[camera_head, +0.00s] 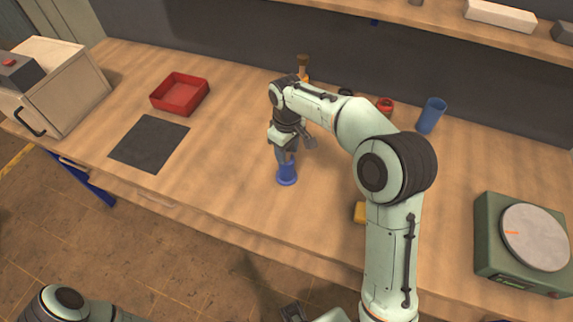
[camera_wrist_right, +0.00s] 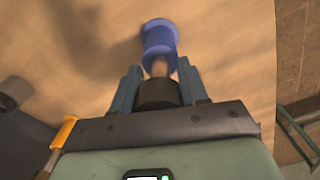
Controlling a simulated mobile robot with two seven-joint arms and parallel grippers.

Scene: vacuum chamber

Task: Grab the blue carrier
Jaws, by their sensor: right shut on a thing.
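The blue carrier (camera_head: 287,175) stands upright on the wooden workbench, near the middle. In the right wrist view the blue carrier (camera_wrist_right: 159,42) shows as a blue flanged body with a tan stem and a dark end towards my gripper. My right gripper (camera_head: 286,157) points down over it, and its fingers in the wrist view (camera_wrist_right: 158,85) are on both sides of the dark end. It is shut on the carrier's upper part. The carrier seems to rest on the bench.
A red tray (camera_head: 180,107) and a dark mat (camera_head: 150,157) lie to the left, near a box-like unit (camera_head: 65,85). A blue cylinder (camera_head: 431,115) stands at the back right. A green scale (camera_head: 487,240) is far right. A yellow item (camera_head: 359,212) lies beside my right arm.

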